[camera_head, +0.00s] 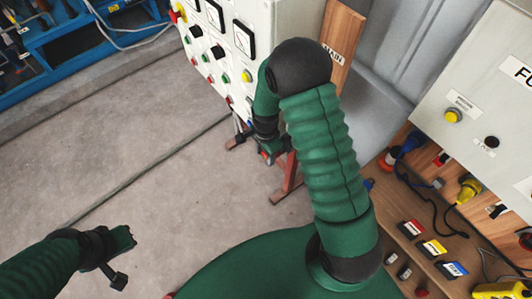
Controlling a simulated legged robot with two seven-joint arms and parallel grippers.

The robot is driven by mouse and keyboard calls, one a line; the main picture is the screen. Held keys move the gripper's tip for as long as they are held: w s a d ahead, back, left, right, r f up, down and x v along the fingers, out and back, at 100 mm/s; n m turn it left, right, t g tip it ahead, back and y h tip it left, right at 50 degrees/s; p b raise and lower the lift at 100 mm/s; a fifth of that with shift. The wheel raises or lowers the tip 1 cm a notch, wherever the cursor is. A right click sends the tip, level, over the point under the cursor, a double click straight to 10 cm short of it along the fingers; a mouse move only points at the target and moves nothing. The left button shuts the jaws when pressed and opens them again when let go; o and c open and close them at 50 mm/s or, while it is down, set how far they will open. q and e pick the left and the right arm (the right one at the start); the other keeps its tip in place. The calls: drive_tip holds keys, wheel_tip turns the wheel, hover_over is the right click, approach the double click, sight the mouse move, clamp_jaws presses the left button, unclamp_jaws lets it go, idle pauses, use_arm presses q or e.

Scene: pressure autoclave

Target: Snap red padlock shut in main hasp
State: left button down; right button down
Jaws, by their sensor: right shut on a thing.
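My right arm rises from the bottom, bends over at its black elbow, and comes down in front of the white control panel (225,45). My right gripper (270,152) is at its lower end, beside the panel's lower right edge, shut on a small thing. A small red bit shows there; I take it for the red padlock (265,156), but its shackle is too small to make out. The main hasp is not visible; my arm covers part of the wooden board marked MAIN (342,38).
A grey cabinet with a yellow button (453,116) stands at the right. Below it, a wooden shelf (405,251) holds several colored labelled blocks, cables and plugs. A blue rack (70,58) is at the upper left. The concrete floor at the left is clear.

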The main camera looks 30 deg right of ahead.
drive_tip(key=shift+d, duration=0.15)
drive_tip(key=shift+d, duration=0.5)
drive_tip(key=shift+w+d, duration=0.1)
drive_tip(key=shift+d, duration=0.25)
drive_tip(key=shift+w+d, duration=0.1)
drive_tip(key=shift+d, duration=1.55)
drive_tip(key=c, duration=0.7)
unclamp_jaws()
drive_tip(key=shift+o, duration=0.2)
